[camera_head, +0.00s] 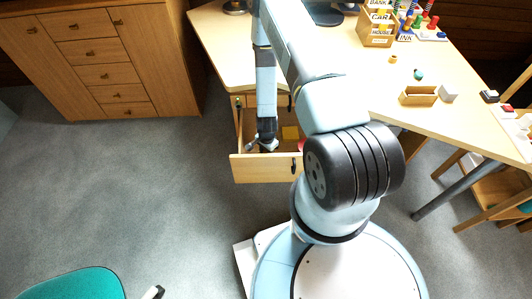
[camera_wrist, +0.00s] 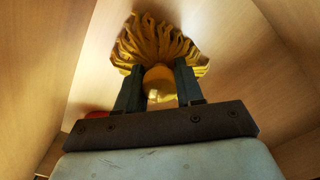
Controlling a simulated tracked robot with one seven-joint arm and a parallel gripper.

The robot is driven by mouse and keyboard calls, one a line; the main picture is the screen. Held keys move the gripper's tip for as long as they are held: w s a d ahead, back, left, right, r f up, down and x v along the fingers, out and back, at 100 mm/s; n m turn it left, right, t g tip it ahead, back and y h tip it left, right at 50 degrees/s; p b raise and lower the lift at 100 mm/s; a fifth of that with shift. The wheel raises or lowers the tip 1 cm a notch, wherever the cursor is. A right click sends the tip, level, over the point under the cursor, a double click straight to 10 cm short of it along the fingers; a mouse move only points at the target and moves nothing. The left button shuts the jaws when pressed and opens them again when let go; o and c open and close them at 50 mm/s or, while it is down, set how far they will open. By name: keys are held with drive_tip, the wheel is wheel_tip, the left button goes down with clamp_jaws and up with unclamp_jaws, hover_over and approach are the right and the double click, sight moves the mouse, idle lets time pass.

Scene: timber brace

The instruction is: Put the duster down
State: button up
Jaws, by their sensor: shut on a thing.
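The duster (camera_wrist: 155,45) has a fan of yellow strands and a rounded yellow part below them. In the wrist view it sits between the two dark fingers of my gripper (camera_wrist: 158,75), which is shut on it. Pale wooden walls surround it on both sides. In the head view my gripper (camera_head: 266,143) is down at the open desk drawer (camera_head: 266,169). Whether the duster touches the drawer floor I cannot tell.
A red thing (camera_wrist: 94,115) lies left of my fingers. The desk top (camera_head: 437,122) carries a small wooden box (camera_head: 418,97) and a letter rack (camera_head: 377,30). A wooden cabinet (camera_head: 110,65) stands left, with open carpet before it.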

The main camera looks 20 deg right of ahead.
drive_tip(key=o, duration=1.1)
wheel_tip(320, 180, up, 12)
idle(0.4)
drive_tip(key=shift+r, duration=0.1)
